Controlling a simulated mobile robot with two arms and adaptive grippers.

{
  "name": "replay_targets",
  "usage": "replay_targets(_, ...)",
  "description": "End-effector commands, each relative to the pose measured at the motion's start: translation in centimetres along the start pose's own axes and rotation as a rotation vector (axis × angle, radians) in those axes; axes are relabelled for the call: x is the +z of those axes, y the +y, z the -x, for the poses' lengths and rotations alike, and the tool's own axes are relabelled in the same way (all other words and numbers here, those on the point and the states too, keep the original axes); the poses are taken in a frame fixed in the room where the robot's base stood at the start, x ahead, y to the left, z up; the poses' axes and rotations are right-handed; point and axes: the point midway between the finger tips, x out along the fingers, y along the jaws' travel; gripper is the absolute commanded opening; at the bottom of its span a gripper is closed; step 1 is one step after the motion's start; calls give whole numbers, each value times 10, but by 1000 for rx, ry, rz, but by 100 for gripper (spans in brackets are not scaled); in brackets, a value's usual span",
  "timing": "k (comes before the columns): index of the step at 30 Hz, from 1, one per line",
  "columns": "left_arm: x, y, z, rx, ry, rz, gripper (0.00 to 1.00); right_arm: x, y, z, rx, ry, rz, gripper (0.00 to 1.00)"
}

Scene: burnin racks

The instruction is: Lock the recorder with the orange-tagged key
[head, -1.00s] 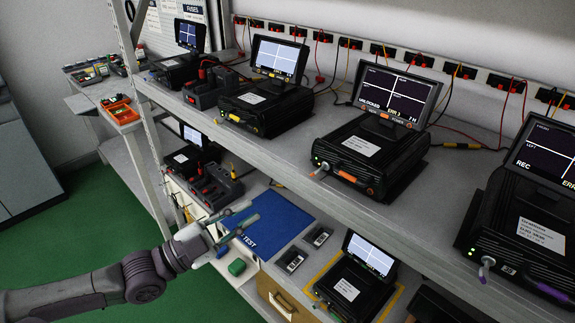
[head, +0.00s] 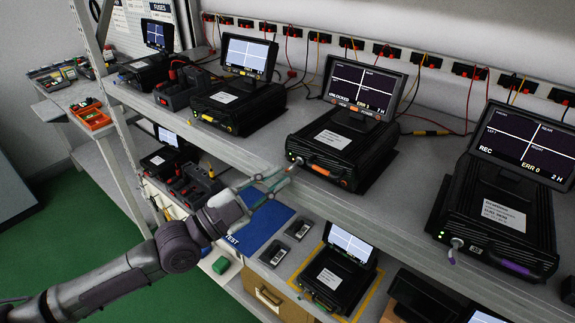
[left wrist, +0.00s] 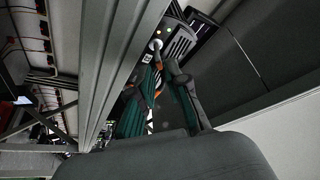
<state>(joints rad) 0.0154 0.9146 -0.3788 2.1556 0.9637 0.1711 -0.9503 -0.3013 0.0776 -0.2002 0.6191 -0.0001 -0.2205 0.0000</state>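The recorder with the orange handle (head: 342,142) stands on the upper shelf. Its screen (head: 363,87) reads UNLOCKED and ERR 3. A key with an orange tag (head: 290,168) sits at the lock on the left of its front face. In the left wrist view the key's orange tag (left wrist: 157,68) hangs below the round lock. My left gripper (head: 277,179) is just in front of that corner, its fingertips close to the key. The fingers look apart, one on either side of the tag in the left wrist view (left wrist: 160,72); contact is not clear. My right gripper is out of view.
A purple-handled recorder (head: 497,207) stands to the right with a key in its lock; a yellow-handled one (head: 235,103) stands to the left. The shelf's front edge (head: 240,145) runs close to my left gripper. A lower shelf holds a blue mat (head: 262,224) and another recorder (head: 335,278).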

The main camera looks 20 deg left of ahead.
Motion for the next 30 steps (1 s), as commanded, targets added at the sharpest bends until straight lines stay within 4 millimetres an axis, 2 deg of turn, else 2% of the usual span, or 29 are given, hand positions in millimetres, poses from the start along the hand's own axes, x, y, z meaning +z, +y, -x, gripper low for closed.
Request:
replay_targets(3,-2,-3,-19,-4,3,0,16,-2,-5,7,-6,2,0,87)
replay_targets(9,-1,-1,-32,0,1,0,16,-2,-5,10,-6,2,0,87)
replay_targets(17,0,0,-33,1,0,-1,16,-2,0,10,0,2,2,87)
replay_targets(18,0,0,-33,1,0,-1,14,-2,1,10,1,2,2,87)
replay_targets(21,0,0,-33,1,0,-1,0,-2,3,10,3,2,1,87)
replay_targets(30,0,0,-33,-2,0,7,0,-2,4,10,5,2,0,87)
